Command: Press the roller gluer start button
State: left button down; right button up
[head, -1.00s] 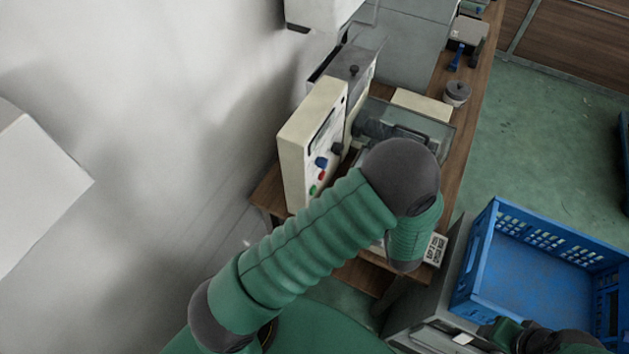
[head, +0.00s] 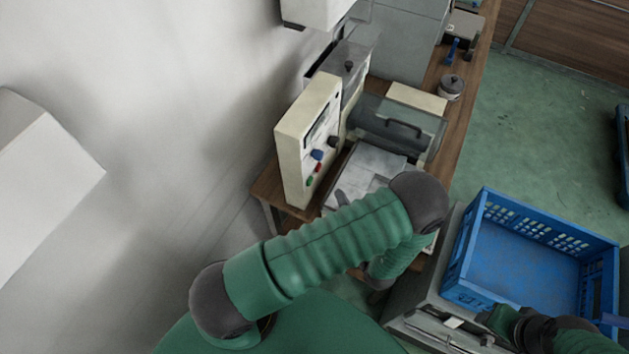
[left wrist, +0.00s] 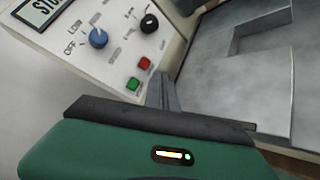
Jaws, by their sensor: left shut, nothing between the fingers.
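The roller gluer (head: 384,128) stands on the wooden bench, with a cream control panel (head: 294,150) on its left side. The panel carries a green button (head: 310,181), a red button (head: 318,168) and a blue knob (head: 317,155). In the left wrist view the green button (left wrist: 133,84) and the red button (left wrist: 144,63) show clearly; their labels are too small to read. My left gripper (left wrist: 167,88) is shut and empty, its tips right of the green button. I see no contact. My right arm's dark end (head: 545,330) shows at lower right; its fingers are not clear.
A blue crate (head: 468,250) stands right of the bench. A white wall is close on the left of the panel. A lidded pot (head: 451,86) sits further back on the bench. A black knob (left wrist: 149,23) sits above the red button.

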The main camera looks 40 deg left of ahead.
aim_at(310, 181)
pick_arm(q)
jog(key=a, duration=0.3)
jog(key=s+a, duration=0.1)
jog(key=a, duration=0.1)
jog(key=shift+a+f, duration=0.2)
jog(key=shift+a, duration=0.15)
jog(key=shift+d+r, duration=0.15)
jog(key=shift+d, duration=0.2)
jog(key=shift+a, duration=0.45)
pick_arm(e)
jog(key=shift+a+r, duration=0.3)
jog(key=shift+a, duration=0.5)
pick_arm(q)
jog(key=shift+d, duration=0.3)
pick_arm(e)
jog(key=shift+d, duration=0.4)
pick_arm(q)
jog(key=shift+a, duration=0.2)
pick_arm(e)
jog(key=shift+a, duration=0.25)
jog(key=shift+d, duration=0.15)
pick_arm(q)
jog(key=shift+s+a, duration=0.15)
jog(key=shift+a, duration=0.2)
